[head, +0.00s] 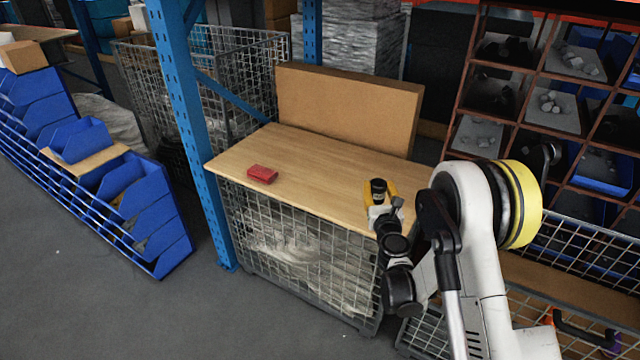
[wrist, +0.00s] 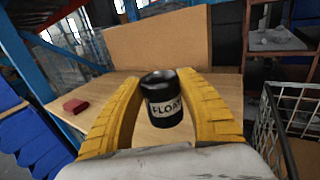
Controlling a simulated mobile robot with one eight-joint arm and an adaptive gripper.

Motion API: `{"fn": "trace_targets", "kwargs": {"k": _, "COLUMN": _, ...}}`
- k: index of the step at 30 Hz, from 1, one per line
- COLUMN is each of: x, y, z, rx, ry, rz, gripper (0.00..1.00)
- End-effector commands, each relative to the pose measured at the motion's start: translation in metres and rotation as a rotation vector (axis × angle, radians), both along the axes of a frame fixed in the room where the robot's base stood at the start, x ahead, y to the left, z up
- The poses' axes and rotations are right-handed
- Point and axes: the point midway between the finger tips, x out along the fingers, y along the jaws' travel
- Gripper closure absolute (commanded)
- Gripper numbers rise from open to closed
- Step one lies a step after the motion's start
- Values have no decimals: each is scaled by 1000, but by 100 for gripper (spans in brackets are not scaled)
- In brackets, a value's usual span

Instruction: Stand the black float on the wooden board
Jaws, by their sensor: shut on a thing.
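The black float (wrist: 163,98) is a small black cylinder with a pale label reading "FLOAT" or similar. It stands roughly upright between the two yellow fingers of my gripper (wrist: 168,108) in the wrist view. My gripper is shut on it. In the head view the float (head: 378,190) shows at my gripper (head: 380,194), over the front right part of the wooden board (head: 310,185). I cannot tell whether the float's bottom touches the board. The board also shows in the wrist view (wrist: 95,100).
A red block (head: 262,174) lies on the board's left part. A large cardboard box (head: 345,108) stands along the board's back edge. A blue post (head: 185,110) rises at the left corner. The board's middle is clear. A brown pigeonhole rack (head: 545,75) stands at right.

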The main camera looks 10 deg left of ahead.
Motion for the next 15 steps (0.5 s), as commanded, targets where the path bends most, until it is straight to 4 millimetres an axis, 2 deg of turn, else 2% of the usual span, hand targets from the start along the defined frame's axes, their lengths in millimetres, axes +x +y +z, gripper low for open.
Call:
{"fn": "trace_targets", "kwargs": {"k": 5, "x": 21, "y": 24, "z": -23, "rx": 1, "ry": 0, "rz": 5, "gripper": 85}}
{"fn": "trace_targets", "kwargs": {"k": 9, "x": 46, "y": 48, "z": -46, "rx": 1, "ry": 0, "rz": 4, "gripper": 85}}
{"fn": "trace_targets", "kwargs": {"k": 15, "x": 75, "y": 75, "z": -68, "rx": 0, "ry": 0, "rz": 3, "gripper": 85}}
